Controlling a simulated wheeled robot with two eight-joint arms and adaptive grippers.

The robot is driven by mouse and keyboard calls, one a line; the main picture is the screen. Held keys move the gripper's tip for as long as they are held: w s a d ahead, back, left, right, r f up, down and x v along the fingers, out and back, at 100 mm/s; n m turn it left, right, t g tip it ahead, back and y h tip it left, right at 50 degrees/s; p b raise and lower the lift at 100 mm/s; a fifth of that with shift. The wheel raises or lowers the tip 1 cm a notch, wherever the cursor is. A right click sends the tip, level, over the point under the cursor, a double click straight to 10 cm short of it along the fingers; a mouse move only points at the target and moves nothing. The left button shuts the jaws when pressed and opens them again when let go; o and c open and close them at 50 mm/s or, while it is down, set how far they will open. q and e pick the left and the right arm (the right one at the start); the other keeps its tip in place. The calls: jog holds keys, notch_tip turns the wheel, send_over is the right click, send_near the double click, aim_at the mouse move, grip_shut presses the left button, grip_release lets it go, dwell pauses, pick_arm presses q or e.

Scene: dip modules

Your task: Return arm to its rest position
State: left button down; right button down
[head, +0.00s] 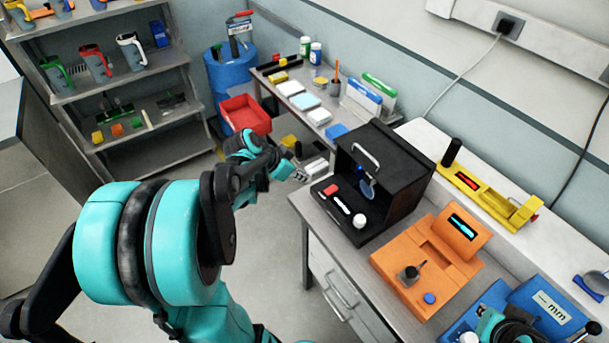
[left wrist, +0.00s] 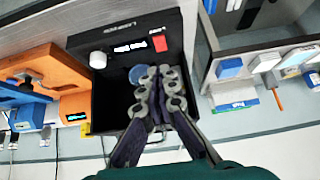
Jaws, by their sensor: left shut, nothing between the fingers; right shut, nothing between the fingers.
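My left arm comes in from the left in the head view, reaching forward with its teal links over the floor. My left gripper (head: 301,176) is shut and empty, left of the workbench edge and the black box (head: 400,168). In the left wrist view the closed fingers (left wrist: 160,92) overlap the black box (left wrist: 108,108) in the picture, with nothing between them.
The workbench (head: 312,210) carries the black box, an orange device (head: 405,275), a yellow device (head: 487,200) and a blue device (head: 545,300). A red bin (head: 245,115) stands beyond my left gripper. Shelves (head: 150,85) with mugs stand at the back left. Floor between is open.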

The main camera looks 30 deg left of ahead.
dwell(0.3)
pick_arm(q)
jog(key=s+d+f+n+y+b, duration=0.1)
jog(key=s+d+n+b, duration=0.1)
jog(key=s+d, duration=0.4)
jog(key=s+d+f+n+y+b, duration=0.1)
jog(key=s+d+b, duration=0.3)
jog(key=d, duration=0.6)
jog(key=shift+s+d+f+n+y+b, duration=0.45)
jog(key=shift+s+n, duration=0.35)
jog(key=shift+s, duration=0.35)
